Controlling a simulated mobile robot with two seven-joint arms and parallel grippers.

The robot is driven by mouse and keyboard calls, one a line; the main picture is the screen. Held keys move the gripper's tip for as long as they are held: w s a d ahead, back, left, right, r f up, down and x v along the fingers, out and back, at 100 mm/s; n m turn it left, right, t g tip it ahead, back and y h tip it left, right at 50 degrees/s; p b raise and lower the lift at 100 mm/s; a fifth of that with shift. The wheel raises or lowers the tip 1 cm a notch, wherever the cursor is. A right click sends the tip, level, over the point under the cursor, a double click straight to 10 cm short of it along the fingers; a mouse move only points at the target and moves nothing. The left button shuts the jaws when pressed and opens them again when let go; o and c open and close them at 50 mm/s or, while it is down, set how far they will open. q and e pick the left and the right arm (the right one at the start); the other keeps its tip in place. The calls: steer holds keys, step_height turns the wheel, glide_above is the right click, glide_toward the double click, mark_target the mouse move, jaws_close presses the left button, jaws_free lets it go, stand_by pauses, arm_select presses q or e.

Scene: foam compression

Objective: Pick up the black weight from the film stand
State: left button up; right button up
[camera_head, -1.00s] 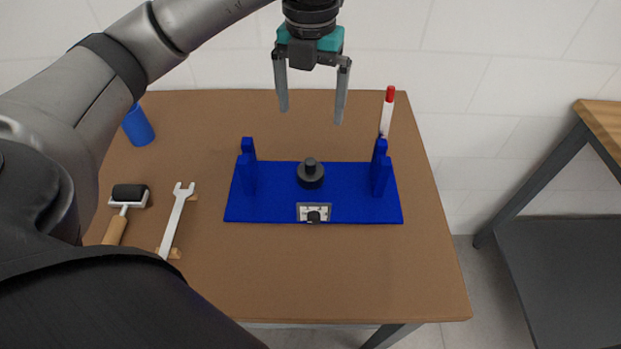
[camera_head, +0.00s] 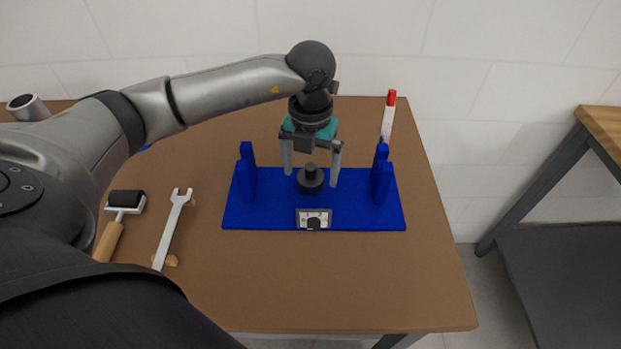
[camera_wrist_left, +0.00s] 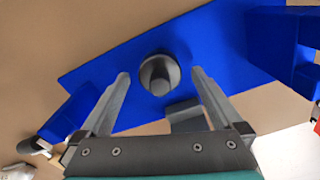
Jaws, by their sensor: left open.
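The black weight (camera_head: 310,181), a round disc with a knob on top, sits upright on the blue film stand (camera_head: 270,212), between its two pairs of blue posts. My left gripper (camera_head: 310,178) is open, with one finger on either side of the weight in the head view. In the left wrist view the weight (camera_wrist_left: 158,74) lies just beyond the fingertips (camera_wrist_left: 160,74), between their lines. Nothing is held. My right gripper is not in view.
A dial or gauge plate (camera_head: 314,219) sits at the stand's front edge. A red-capped marker (camera_head: 388,116) stands behind the right posts. A wrench (camera_head: 172,230) and a roller (camera_head: 117,222) lie at the left. The table front (camera_head: 350,280) is clear.

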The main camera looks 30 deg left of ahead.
arm_select(q)
steer(key=shift+f, duration=0.3)
steer(key=shift+c, duration=0.4)
jaws_close()
steer(key=shift+r, duration=0.1)
